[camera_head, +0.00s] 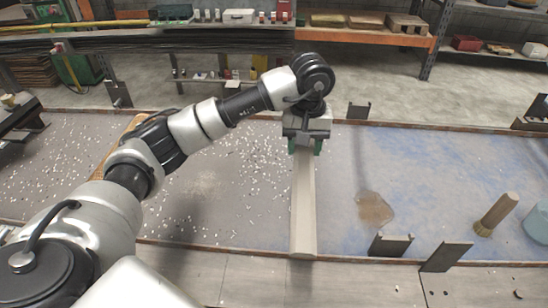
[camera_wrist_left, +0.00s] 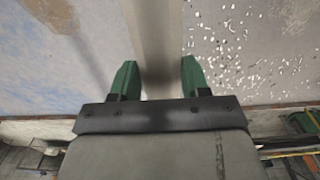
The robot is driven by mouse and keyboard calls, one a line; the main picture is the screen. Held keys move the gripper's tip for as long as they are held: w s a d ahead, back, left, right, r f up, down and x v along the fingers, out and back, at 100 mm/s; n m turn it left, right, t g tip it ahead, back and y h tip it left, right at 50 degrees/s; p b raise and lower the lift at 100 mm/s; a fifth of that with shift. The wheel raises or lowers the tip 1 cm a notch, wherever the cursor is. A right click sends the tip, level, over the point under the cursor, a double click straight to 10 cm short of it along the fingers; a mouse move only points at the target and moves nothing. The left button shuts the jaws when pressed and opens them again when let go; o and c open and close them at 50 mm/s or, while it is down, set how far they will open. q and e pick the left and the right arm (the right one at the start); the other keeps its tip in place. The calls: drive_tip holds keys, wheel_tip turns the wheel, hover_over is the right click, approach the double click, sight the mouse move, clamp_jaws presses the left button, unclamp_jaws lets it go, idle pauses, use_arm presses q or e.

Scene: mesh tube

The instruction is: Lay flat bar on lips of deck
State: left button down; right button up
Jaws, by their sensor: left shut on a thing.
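The flat bar (camera_head: 303,212) is a long pale beige strip that lies across the deck's width in the head view. Its near end overlaps the deck's front lip (camera_head: 200,249). I cannot tell whether it touches the lip or hangs just above it. My left gripper (camera_head: 305,146), with green fingertips, is shut on the bar near its far end and hides that end by the back lip (camera_head: 410,126). In the left wrist view the bar (camera_wrist_left: 158,35) runs away between the green fingers (camera_wrist_left: 160,78). The deck (camera_head: 225,205) is grey and blue. My right gripper is out of view.
White chips (camera_head: 255,165) litter the deck left of the bar. To the right are a brown stain (camera_head: 374,208), a brush with a wooden handle (camera_head: 497,212) and a blue container (camera_head: 539,222). Dark upright brackets (camera_head: 390,245) stand along the front edge. Shelves stand behind.

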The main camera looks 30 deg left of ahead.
use_arm(q)
drive_tip(key=a+f, duration=0.1)
drive_tip(key=a, duration=0.1)
drive_tip(key=a+f+p, duration=0.1)
drive_tip(key=a+f, duration=0.1)
drive_tip(key=a, duration=0.1)
drive_tip(key=w+a+f+p, duration=0.1)
drive_tip(key=a, duration=0.2)
drive_tip(key=shift+a+f, duration=0.2)
drive_tip(key=shift+f, duration=0.15)
drive_tip(key=shift+a+f, duration=0.1)
drive_tip(key=shift+f, duration=0.05)
wheel_tip(320, 180, down, 3)
drive_tip(key=shift+p, duration=0.6)
drive_tip(key=shift+f, duration=0.45)
drive_tip(key=shift+f, duration=0.2)
drive_tip(key=c, duration=0.5)
unclamp_jaws()
drive_tip(key=shift+s, duration=0.1)
